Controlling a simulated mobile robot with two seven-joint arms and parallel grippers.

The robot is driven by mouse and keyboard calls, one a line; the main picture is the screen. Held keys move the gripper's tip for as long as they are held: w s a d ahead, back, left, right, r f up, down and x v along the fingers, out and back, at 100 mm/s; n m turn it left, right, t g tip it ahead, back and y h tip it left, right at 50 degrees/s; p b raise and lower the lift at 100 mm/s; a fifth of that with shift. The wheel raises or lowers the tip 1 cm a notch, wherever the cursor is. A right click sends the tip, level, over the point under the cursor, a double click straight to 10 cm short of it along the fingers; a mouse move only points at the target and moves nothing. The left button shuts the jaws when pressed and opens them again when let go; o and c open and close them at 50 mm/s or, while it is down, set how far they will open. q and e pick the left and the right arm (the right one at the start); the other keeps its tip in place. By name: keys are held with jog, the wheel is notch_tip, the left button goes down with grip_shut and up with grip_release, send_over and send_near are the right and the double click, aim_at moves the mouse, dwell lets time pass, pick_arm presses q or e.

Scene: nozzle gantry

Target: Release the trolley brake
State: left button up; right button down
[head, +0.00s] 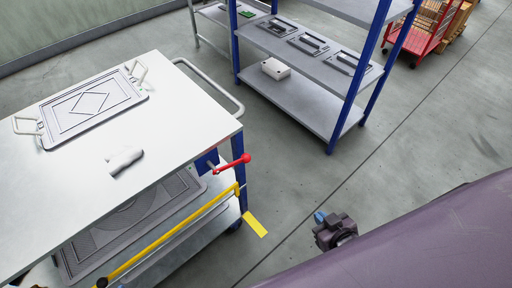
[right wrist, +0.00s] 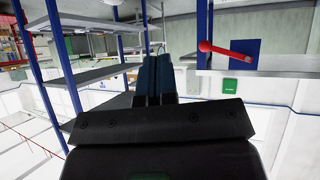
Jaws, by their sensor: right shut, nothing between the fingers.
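The trolley (head: 70,190) stands at the left in the head view, with a white top. Its red brake lever (head: 232,165) is mounted by a blue plate (head: 207,161) at the right end and sticks out to the right, ending in a round knob. The lever (right wrist: 226,53) and blue plate (right wrist: 245,48) also show at the upper right of the right wrist view. My right gripper (head: 320,216) is apart from the lever, to its lower right in the head view. Its fingers (right wrist: 154,75) are shut and empty. My left gripper is out of view.
A framed panel (head: 92,104) with handles and a pale cylinder (head: 125,160) lie on the trolley top. A yellow bar (head: 165,235) runs along its side below the lever. A blue-posted shelf (head: 310,100) stands behind. Bare floor (head: 300,180) lies between gripper and trolley.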

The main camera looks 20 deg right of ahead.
jog(key=shift+s, duration=0.15)
jog(key=w+a+r+n+g+y+b, duration=0.1)
jog(key=w+a+g+y, duration=0.25)
jog(key=w, duration=0.55)
jog(key=w+a+n+g+y, duration=0.1)
jog(key=w+a+g+y, duration=0.2)
jog(key=w, duration=0.6)
jog(key=w+d+r+g+b, duration=0.1)
jog(key=w+d+r+g, duration=0.3)
jog(key=w+r, duration=0.5)
notch_tip(320, 180, up, 3)
jog(key=shift+w+d+r, duration=0.1)
jog(key=shift+w+d, duration=0.15)
jog(key=shift+d, duration=0.05)
